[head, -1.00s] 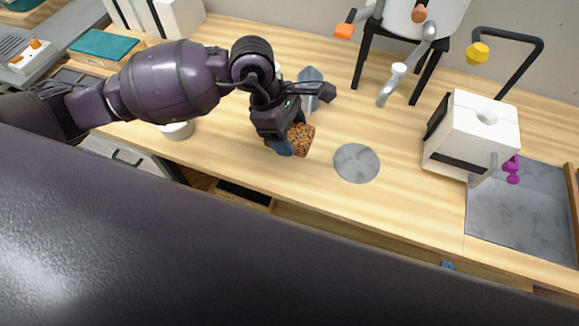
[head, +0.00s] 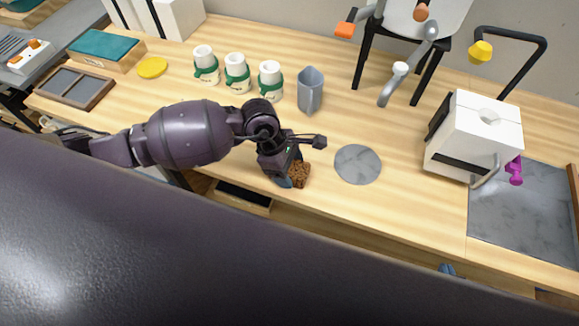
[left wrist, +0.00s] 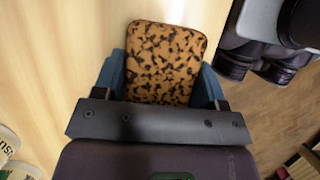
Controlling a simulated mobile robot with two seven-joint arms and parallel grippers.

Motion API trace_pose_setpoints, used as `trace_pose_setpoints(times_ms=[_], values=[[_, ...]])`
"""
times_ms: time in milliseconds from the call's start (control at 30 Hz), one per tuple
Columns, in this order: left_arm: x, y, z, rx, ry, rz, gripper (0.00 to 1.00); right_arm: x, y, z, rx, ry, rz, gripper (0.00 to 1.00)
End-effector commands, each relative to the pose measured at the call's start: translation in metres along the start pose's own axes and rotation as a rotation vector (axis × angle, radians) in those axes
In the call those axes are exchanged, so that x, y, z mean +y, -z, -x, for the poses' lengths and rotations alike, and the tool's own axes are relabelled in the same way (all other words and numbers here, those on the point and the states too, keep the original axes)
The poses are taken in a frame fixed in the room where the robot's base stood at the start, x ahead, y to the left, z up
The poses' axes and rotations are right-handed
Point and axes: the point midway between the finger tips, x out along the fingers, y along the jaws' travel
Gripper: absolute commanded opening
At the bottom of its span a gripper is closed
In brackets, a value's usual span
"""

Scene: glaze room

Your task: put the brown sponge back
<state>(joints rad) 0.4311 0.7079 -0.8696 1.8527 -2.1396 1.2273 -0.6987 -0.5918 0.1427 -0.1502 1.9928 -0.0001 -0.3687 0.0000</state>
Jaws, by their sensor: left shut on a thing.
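The brown sponge (head: 301,175), speckled with dark spots, is between the fingers of my left gripper (head: 291,178) near the front edge of the wooden counter. In the left wrist view the sponge (left wrist: 165,62) is a rounded block between the two blue fingers, which are shut on its sides. Whether it touches the counter I cannot tell. My right gripper is in neither view.
A grey round disc (head: 357,164) lies right of the sponge. Three white and green cups (head: 237,73) and a grey pitcher (head: 310,90) stand behind. A yellow round thing (head: 152,67) and a dark divided tray (head: 74,89) lie left. A white boxy machine (head: 473,137) stands right.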

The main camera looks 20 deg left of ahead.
Motion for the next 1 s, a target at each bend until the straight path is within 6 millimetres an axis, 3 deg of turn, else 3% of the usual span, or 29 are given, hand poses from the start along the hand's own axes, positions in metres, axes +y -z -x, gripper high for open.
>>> trace_pose_setpoints(times_ms=[367, 400, 567, 867, 1000], values=[[0.000, 0.002, -0.004, 0.000, -0.001, -0.001, 0.46, 0.000, -0.009, 0.003, -0.015, -0.002, -0.002, 0.00], [0.000, 0.002, -0.004, 0.000, -0.001, 0.000, 0.67, 0.000, -0.010, 0.003, -0.017, -0.002, -0.002, 0.00], [0.001, 0.002, -0.004, 0.000, -0.002, 0.000, 0.91, 0.001, -0.013, 0.005, -0.024, -0.003, -0.003, 0.00], [0.001, 0.001, -0.002, 0.000, -0.002, -0.001, 0.91, 0.000, -0.009, 0.003, -0.018, -0.002, -0.002, 0.00], [0.001, 0.001, 0.008, 0.002, -0.004, -0.001, 0.91, 0.000, -0.004, 0.002, -0.009, -0.001, -0.001, 0.00]])
